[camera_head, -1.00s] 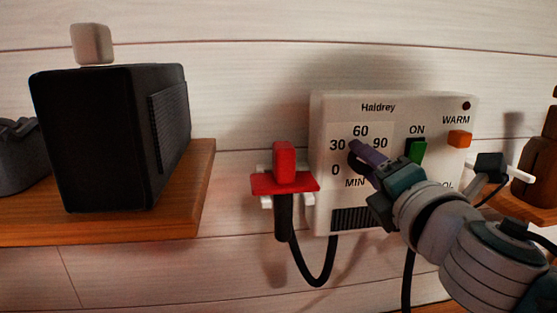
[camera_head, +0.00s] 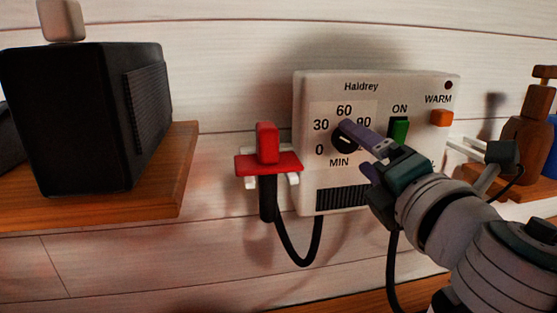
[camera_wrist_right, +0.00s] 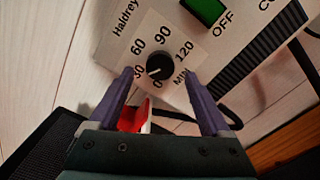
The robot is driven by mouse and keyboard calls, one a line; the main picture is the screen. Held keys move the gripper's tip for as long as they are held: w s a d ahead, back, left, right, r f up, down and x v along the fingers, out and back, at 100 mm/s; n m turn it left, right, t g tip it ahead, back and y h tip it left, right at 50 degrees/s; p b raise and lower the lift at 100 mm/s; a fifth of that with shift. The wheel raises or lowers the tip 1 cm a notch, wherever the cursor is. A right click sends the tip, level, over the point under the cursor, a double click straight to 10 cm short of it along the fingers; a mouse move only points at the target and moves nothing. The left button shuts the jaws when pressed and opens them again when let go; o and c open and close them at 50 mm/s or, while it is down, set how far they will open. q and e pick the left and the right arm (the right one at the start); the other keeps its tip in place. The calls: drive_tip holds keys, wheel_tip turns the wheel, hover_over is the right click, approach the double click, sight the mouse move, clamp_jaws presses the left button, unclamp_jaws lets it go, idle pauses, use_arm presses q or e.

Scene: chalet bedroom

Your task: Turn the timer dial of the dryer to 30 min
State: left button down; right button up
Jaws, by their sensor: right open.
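The dryer (camera_head: 420,85) is a white wall box marked Haidrey, with its timer panel at the left. The timer dial (camera_head: 345,141) is a round black knob among the numbers 0 to 120; it also shows in the right wrist view (camera_wrist_right: 160,66). Its white mark there points left and slightly down, roughly towards 30; the exact setting is hard to tell. My right gripper (camera_wrist_right: 159,78) is open, its purple fingers on either side of the dial in the picture. In the head view the gripper (camera_head: 352,132) partly covers the dial; contact cannot be told. My left gripper is not in view.
A green ON switch (camera_head: 398,130) and an orange WARM switch (camera_head: 442,118) sit right of the dial. A red-topped handpiece (camera_head: 267,150) hangs left of the dryer on a black cord. A black box (camera_head: 90,120) stands on a wooden shelf (camera_head: 165,165) at left.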

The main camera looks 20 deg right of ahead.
drive_tip(key=b+v, duration=0.1)
drive_tip(key=v, duration=0.5)
drive_tip(key=shift+s, duration=0.15)
drive_tip(key=s+d+f+m+g+p, duration=0.1)
drive_tip(key=s+f+m+g+p, duration=0.2)
drive_tip(key=s+f+m+g, duration=0.75)
drive_tip(key=s+a+r+m+g+y+p, duration=0.1)
drive_tip(key=s+a+m+g+y+p, duration=0.1)
drive_tip(key=s+a+m+g+y, duration=0.45)
wheel_tip(320, 180, up, 38)
drive_tip(key=a+m+t+h+p, duration=0.2)
drive_tip(key=t+p, duration=0.1)
drive_tip(key=p, duration=3.5)
drive_tip(key=shift+s, duration=0.3)
